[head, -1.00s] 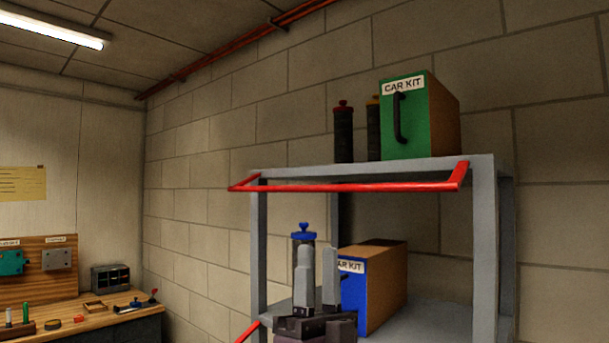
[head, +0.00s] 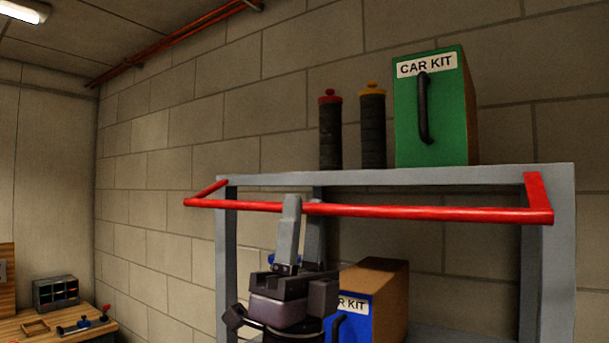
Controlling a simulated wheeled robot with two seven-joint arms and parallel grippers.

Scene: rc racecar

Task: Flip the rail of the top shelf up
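The red rail (head: 430,212) of the top shelf (head: 400,177) is a bar with short side arms. It hangs down slightly below the shelf's front edge, standing out in front of it. My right gripper (head: 303,210) is at the rail, left of its middle, with fingers pointing up. One finger passes in front of the bar; the other's tip appears to be behind or just under it. A gap shows between the fingers, so the gripper looks open. Whether it touches the bar I cannot tell. My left gripper is not in view.
On the top shelf stand a green car kit box (head: 432,110), a red-capped canister (head: 330,132) and a yellow-capped canister (head: 373,128). A blue car kit box (head: 375,290) sits on the shelf below, partly hidden by my gripper. A workbench (head: 60,330) is at lower left.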

